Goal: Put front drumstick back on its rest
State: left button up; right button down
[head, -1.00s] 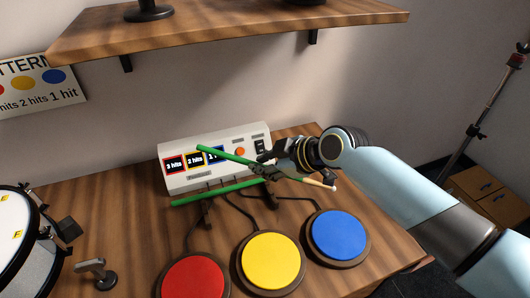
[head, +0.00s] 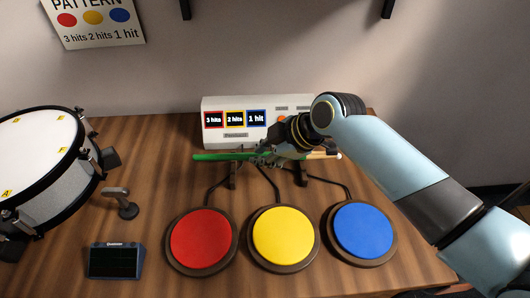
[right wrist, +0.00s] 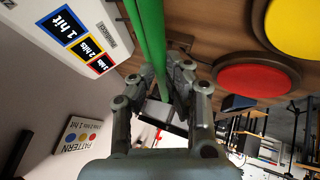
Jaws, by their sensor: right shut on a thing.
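My right gripper (head: 264,159) is shut on a green drumstick (head: 212,157) with a pale tip end at its right. The held stick lies nearly level above the dark rest (head: 233,178), close along a second green stick. In the head view the two sticks nearly overlap, and my gripper hides their middle. In the right wrist view, my gripper (right wrist: 160,82) has the held stick (right wrist: 154,35) between its fingers, with the other green stick (right wrist: 135,14) beside it. I cannot tell whether the held stick touches the rest. My left gripper is not in view.
A white control box (head: 213,137) stands just behind the sticks. Red (head: 201,238), yellow (head: 283,236) and blue (head: 363,230) pads lie in front. A drum (head: 40,160), a small metal stand (head: 126,206) and a dark display (head: 116,262) are at the left.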

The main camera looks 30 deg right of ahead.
notch_tip(320, 180, down, 4)
jog(key=b, duration=0.4)
jog(key=shift+f+b, duration=0.5)
jog(key=shift+b, duration=0.05)
jog(key=shift+p, duration=0.3)
jog(key=shift+f, duration=0.15)
dwell(0.3)
jog(key=shift+f+b, duration=0.55)
jog(key=shift+f, duration=0.1)
jog(key=c, duration=1.2)
grip_release()
jog(key=shift+c, duration=0.2)
